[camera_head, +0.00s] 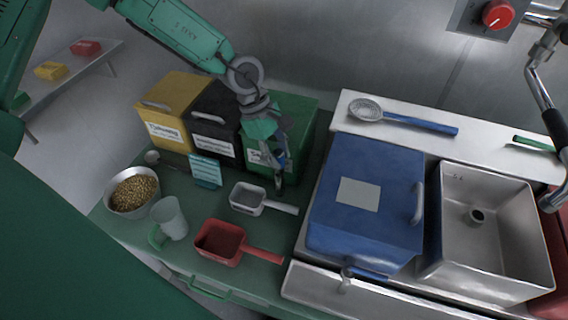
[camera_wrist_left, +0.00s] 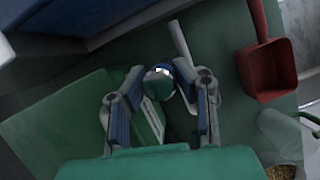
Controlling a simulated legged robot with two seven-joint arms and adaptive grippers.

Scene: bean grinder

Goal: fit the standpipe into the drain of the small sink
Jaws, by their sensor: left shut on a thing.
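The small sink (camera_head: 510,262) is a steel basin at the right of the head view, with its round dark drain (camera_head: 477,215) in the floor. My left gripper (camera_head: 279,164) is beside the green bin, left of the blue box and well away from the sink. It is shut on a slim dark piece, seemingly the standpipe (camera_head: 278,184), whose lower end shows below the fingers. In the left wrist view, a rounded grey-green end (camera_wrist_left: 160,82) shows between the fingers; its full length is hidden. My right gripper is not in view.
A blue lidded box (camera_head: 380,170) stands between my left gripper and the sink. Yellow (camera_head: 165,130), black (camera_head: 212,140) and green bins (camera_head: 298,110) stand behind. A white scoop (camera_head: 248,198), red scoop (camera_head: 220,242), jug (camera_head: 172,218) and bean bowl (camera_head: 112,205) crowd the green counter. A faucet (camera_head: 553,195) overhangs the sink's right side.

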